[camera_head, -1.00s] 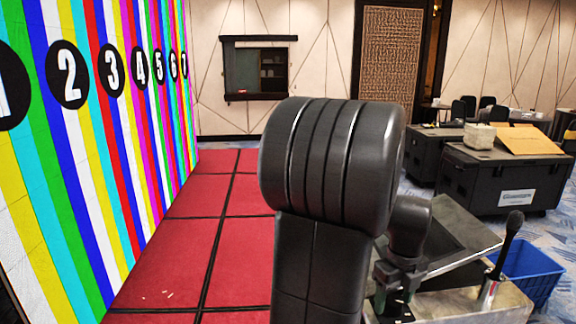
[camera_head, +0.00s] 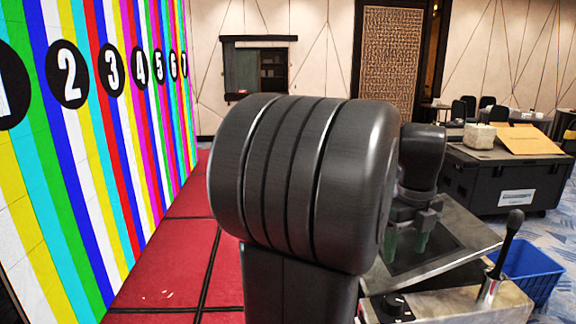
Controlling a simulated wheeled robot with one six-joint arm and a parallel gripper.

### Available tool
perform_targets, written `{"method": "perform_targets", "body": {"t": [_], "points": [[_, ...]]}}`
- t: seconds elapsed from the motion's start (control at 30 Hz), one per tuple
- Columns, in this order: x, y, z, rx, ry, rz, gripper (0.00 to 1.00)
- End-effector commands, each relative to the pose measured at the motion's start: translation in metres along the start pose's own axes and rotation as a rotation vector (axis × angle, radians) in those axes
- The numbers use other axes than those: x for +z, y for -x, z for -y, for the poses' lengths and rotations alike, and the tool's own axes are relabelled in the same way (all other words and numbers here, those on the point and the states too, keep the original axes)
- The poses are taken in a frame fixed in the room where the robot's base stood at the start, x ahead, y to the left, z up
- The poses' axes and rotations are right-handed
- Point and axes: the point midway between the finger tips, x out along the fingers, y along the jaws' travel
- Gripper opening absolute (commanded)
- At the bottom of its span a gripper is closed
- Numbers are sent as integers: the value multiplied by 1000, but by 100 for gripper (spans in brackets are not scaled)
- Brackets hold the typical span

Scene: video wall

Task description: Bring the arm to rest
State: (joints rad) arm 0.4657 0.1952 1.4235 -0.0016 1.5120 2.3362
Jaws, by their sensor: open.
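My gripper (camera_head: 407,242) hangs fingers down at the right of centre, partly hidden behind my own large dark arm link. Its two greenish fingertips are apart, and nothing shows between them. It is in front of a tilted metal-framed dark panel (camera_head: 455,250) on a bench-like unit. I cannot tell how far the fingertips are from the panel.
A black lever (camera_head: 508,240) and a dark knob (camera_head: 395,305) are on the unit (camera_head: 445,305). A blue crate (camera_head: 530,268) is to its right. Black cases (camera_head: 500,180) stand behind. A striped, numbered wall (camera_head: 110,130) lines the left, beside red floor (camera_head: 180,255).

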Motion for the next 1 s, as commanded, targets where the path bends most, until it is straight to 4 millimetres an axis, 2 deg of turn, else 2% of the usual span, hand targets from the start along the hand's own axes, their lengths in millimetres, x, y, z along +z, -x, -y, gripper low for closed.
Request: {"method": "perform_targets", "body": {"t": [0.03, 0.63, 1.0], "points": [[-2, -17, -2, 13, 0, -10, 61], [-3, -138, -4, 14, 0, -11, 61], [-2, -138, -3, 10, 295, -5, 61]]}}
